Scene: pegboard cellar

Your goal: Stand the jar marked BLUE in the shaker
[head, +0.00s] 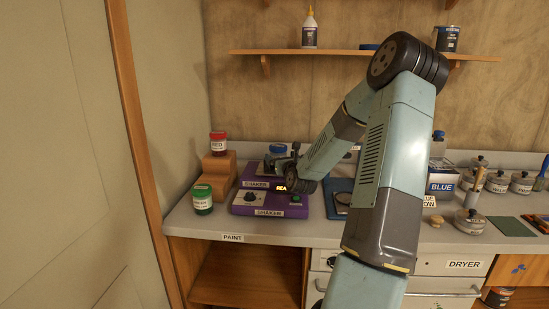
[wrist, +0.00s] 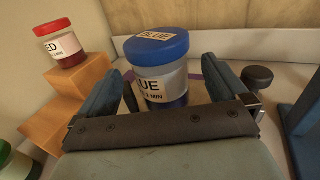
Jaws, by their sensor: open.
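The jar marked BLUE (wrist: 160,75) has a blue lid, a clear body and a white label. It looks upright in the wrist view, between the two fingers of my gripper (wrist: 166,78), which is open, with gaps to the jar. In the head view the jar's blue lid (head: 278,149) shows behind my gripper (head: 284,164). The purple shaker (head: 262,205) is on the counter, with a dial, a green button and a lit display partly hidden by my arm. The jar is at the shaker's back part; its base is hidden, so I cannot tell how it sits.
A red jar (head: 218,143) stands on wooden steps (head: 219,166) left of the shaker. A green jar (head: 202,199) stands in front of the steps. A dark knob (wrist: 258,76) is right of my gripper. A blue tray (head: 338,190) lies right of the shaker.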

